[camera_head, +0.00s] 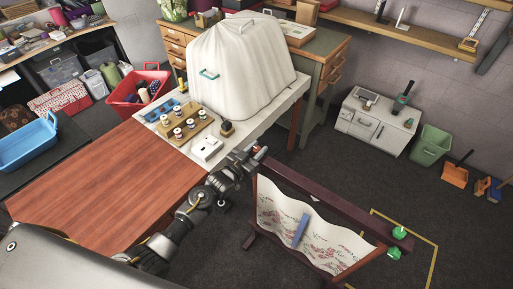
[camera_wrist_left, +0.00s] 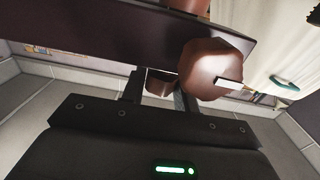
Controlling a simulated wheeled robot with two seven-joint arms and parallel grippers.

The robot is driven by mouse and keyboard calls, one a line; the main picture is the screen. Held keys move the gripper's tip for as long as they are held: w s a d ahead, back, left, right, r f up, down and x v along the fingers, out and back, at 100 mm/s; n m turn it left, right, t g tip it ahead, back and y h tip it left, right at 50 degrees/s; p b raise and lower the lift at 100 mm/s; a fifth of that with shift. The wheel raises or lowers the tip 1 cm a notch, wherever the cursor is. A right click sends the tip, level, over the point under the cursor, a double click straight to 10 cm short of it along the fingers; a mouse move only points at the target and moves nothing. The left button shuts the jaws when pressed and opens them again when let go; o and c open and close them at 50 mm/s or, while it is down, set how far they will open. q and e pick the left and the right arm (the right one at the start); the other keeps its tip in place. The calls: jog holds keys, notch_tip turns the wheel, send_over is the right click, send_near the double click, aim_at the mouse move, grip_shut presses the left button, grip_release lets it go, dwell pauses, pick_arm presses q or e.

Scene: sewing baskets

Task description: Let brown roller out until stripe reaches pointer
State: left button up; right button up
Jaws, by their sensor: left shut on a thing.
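A dark wooden scroll frame (camera_head: 325,205) stands at the lower right in the head view. White floral cloth (camera_head: 335,240) hangs slack in it, with a blue stripe (camera_head: 300,231) near its middle. My left gripper (camera_head: 258,153) is at the frame's upper left end. In the left wrist view its fingers (camera_wrist_left: 159,92) are closed around brown knob material, beside a large rounded brown knob (camera_wrist_left: 207,66) with a small white mark (camera_wrist_left: 229,83). A dark beam (camera_wrist_left: 120,45) passes behind. Green knobs (camera_head: 399,233) sit at the frame's right end. I cannot make out the pointer. My right gripper is not in view.
A white table (camera_head: 265,119) with a covered machine (camera_head: 240,65) and a spool board (camera_head: 183,126) stands behind the frame. A red-brown tabletop (camera_head: 95,185) lies left. Yellow floor tape (camera_head: 432,262) and open dark floor are at the right.

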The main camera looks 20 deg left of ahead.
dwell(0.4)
pick_arm(q)
jog(key=o, duration=1)
jog(key=shift+c, duration=0.2)
jog(key=b+v, duration=0.2)
jog(key=v, duration=0.9)
jog(key=shift+d, duration=0.15)
